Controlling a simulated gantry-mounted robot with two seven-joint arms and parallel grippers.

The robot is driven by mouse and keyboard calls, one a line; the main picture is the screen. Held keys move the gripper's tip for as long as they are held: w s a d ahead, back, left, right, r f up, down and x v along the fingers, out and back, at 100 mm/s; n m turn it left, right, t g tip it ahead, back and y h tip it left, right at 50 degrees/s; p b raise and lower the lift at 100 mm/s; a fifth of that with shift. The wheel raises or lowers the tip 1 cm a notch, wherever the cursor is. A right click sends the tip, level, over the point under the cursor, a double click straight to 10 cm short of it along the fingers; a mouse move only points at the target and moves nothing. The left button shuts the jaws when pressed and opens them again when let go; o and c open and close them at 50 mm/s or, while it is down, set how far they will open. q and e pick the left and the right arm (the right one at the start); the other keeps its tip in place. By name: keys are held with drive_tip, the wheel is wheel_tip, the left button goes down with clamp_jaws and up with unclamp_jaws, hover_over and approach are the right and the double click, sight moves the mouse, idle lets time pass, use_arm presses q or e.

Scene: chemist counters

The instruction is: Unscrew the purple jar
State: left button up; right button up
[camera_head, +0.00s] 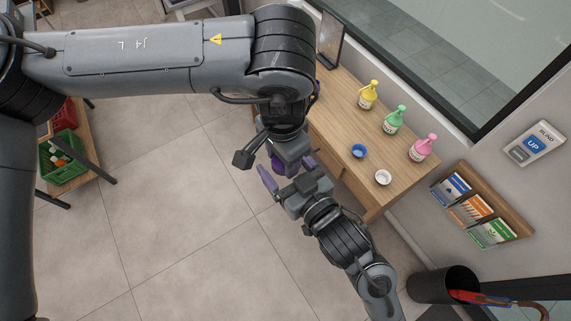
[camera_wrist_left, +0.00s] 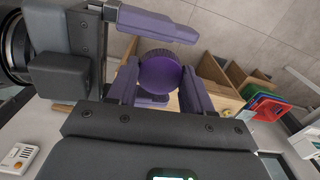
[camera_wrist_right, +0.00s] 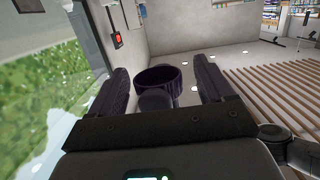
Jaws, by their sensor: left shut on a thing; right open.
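The purple jar (camera_head: 281,163) is held in the air left of the wooden table, partly hidden by my grippers. My left gripper (camera_head: 289,150) is shut on it. In the left wrist view its round ribbed purple top (camera_wrist_left: 160,70) shows between my left fingers (camera_wrist_left: 160,92). My right gripper (camera_head: 287,174) is open, facing the jar from the lower right, with one finger on each side. In the right wrist view, a dark purple ribbed round part (camera_wrist_right: 160,75) with a hollow-looking top lies between my right fingers (camera_wrist_right: 163,88). Contact with them is unclear.
The table (camera_head: 345,115) carries yellow (camera_head: 368,96), green (camera_head: 394,121) and pink (camera_head: 423,148) bottles, a blue bowl (camera_head: 358,151) and a white bowl (camera_head: 383,177). A leaflet rack (camera_head: 480,190) hangs on the right wall. A black bin (camera_head: 440,285) stands below. Open floor lies left.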

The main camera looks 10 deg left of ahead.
drive_tip(key=c, duration=0.9)
use_arm(q)
drive_tip(key=o, duration=1.2)
use_arm(e)
drive_tip(key=shift+c, duration=0.7)
use_arm(q)
drive_tip(key=shift+o, duration=0.2)
